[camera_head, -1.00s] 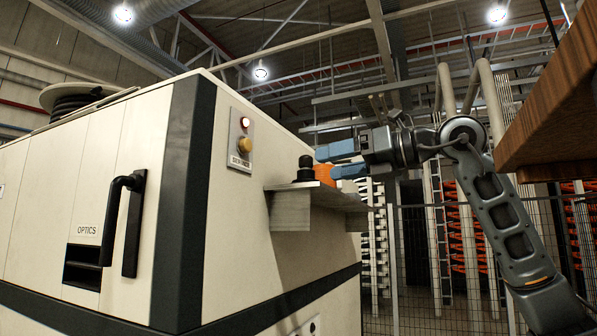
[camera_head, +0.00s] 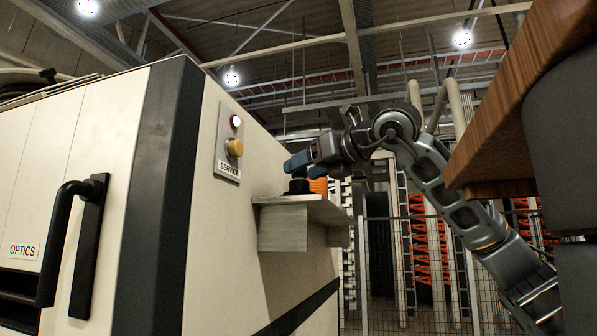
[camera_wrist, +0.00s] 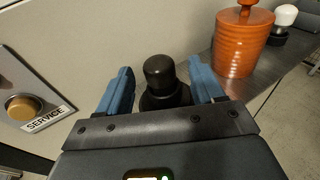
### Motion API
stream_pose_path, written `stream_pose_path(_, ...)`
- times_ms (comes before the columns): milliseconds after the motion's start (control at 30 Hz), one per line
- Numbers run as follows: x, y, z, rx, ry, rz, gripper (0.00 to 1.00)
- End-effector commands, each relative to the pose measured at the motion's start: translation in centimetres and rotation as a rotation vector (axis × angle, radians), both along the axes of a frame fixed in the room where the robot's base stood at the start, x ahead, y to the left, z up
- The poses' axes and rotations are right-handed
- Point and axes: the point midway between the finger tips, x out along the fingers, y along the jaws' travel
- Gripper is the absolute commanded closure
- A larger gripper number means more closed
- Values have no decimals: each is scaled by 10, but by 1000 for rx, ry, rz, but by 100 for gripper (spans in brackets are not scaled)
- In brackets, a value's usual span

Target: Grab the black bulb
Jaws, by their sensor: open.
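The black bulb (camera_wrist: 159,72) shows in the wrist view as a dark rounded knob on a wider black base. It stands upright on a grey shelf on the side of a cream cabinet. In the head view the black bulb (camera_head: 298,187) shows low at the shelf's left end. My gripper (camera_wrist: 160,85) is open, with one blue finger on each side of the bulb and gaps visible between. In the head view my gripper (camera_head: 297,163) is just above the bulb, tilted down. The bulb's lower front is hidden by the gripper body.
An orange ribbed container (camera_wrist: 241,45) stands on the shelf (camera_wrist: 200,68) close to my right finger. A white bulb (camera_wrist: 285,17) on a black base is beyond it. A yellow button (camera_wrist: 22,106) with a SERVICE label is on the cabinet wall at left. A wooden top (camera_head: 520,110) hangs at right.

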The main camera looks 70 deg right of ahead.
Motion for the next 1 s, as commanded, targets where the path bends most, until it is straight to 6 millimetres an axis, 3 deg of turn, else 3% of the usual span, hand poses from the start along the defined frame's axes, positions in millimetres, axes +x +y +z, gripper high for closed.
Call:
stream_pose_path(200, 21, -9, -3, 0, 0, 1, 33)
stream_pose_path(467, 22, -10, -4, 0, 0, 1, 34)
stream_pose_path(1000, 22, -10, -4, 0, 0, 1, 85)
